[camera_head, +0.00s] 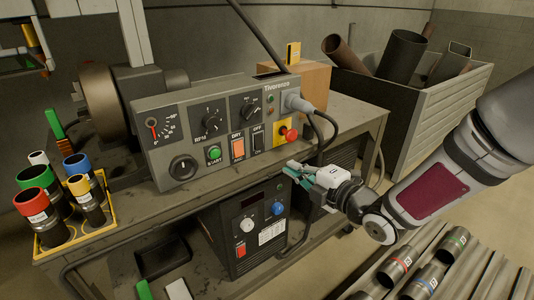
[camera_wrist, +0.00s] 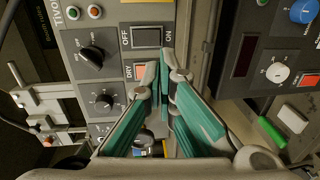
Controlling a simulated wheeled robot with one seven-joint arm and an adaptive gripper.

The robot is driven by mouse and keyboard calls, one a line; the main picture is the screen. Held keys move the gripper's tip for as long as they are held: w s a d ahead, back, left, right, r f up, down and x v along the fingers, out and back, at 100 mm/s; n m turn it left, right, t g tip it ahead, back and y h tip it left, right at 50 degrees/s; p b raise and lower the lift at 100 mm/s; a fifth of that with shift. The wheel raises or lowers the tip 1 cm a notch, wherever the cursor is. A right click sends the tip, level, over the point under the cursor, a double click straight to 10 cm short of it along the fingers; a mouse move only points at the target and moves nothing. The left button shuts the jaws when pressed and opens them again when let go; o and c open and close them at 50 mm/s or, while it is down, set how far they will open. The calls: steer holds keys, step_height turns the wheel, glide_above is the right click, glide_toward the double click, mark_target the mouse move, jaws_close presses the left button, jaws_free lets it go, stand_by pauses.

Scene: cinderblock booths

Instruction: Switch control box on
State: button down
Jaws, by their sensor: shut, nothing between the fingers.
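The grey control box (camera_head: 215,130) stands on the workbench, its front panel full of dials and switches. Its black OFF/ON rocker switch (camera_head: 258,139) sits right of an orange DRY rocker (camera_head: 238,148). In the wrist view the black rocker (camera_wrist: 146,37) lies just above my fingertips, and the orange rocker (camera_wrist: 140,71) is partly hidden by a finger. My gripper (camera_head: 291,168) is shut and empty, in front of the panel's lower right and apart from the black rocker in the head view. Whether the fingertips touch the panel cannot be told.
A red knob on a yellow plate (camera_head: 285,133) and a grey plug with cable (camera_head: 297,102) are near the panel's right end. A second dark box (camera_head: 250,228) sits below. A yellow rack (camera_head: 50,245) of coloured cylinders stands left. Pipes lie at front right.

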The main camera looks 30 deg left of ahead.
mark_target(260, 149)
steer(key=b+x, duration=0.1)
steer(key=x, duration=1)
steer(key=shift+w+a+b, duration=0.1)
steer(key=shift+a+b, duration=0.2)
steer(key=shift+a, duration=0.1)
steer(key=shift+f, duration=0.1)
steer(key=b, duration=0.1)
steer(key=y+b, duration=0.1)
steer(key=b, duration=0.1)
steer(key=shift+w+a+f, duration=0.15)
steer(key=shift+a+f, duration=0.15)
steer(key=shift+r, duration=0.3)
steer(key=shift+d+f, duration=0.1)
